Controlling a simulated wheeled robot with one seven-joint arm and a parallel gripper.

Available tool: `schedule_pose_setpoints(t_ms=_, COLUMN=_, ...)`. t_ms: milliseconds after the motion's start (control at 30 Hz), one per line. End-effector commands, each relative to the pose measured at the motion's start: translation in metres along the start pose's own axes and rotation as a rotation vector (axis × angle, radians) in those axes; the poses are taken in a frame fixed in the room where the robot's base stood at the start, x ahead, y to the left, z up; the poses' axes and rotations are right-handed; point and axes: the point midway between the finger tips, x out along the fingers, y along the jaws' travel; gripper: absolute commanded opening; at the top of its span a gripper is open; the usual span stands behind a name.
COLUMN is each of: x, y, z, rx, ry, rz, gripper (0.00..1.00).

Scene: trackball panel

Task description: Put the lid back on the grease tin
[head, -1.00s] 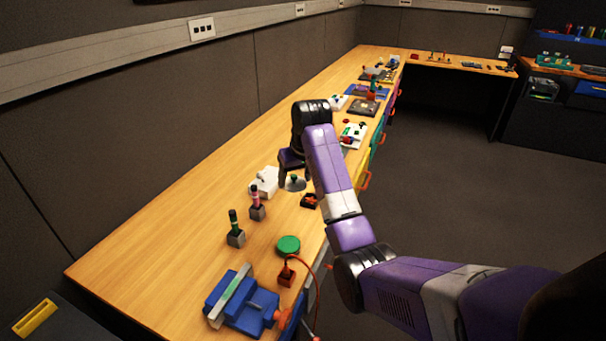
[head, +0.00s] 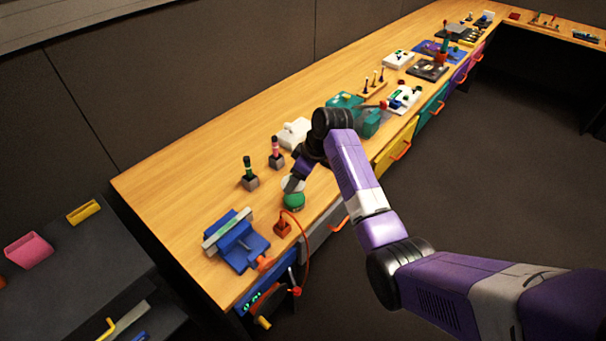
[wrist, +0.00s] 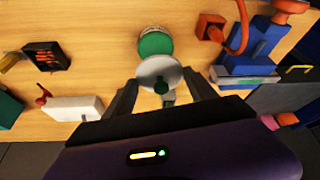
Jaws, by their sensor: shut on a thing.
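The grease tin (head: 294,203) is a round green tin on the bench; in the wrist view it (wrist: 155,43) stands just beyond the lid. In the head view my gripper (head: 293,184) is close behind the tin, and the lid shows only as a pale patch there.
A blue vise (head: 236,243) and a red block with an orange cable (head: 282,228) stand near the tin. Two upright handled tools in grey blocks (head: 250,182) and a white box (head: 293,133) are behind. Bare bench lies to the left.

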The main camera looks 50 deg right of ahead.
Motion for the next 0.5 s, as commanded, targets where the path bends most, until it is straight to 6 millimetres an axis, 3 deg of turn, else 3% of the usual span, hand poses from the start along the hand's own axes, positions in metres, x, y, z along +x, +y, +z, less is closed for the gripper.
schedule_pose_setpoints(t_ms=500, x=0.031, y=0.0, z=0.014, rx=-0.004, ry=-0.001, rz=-0.003, gripper=0.28)
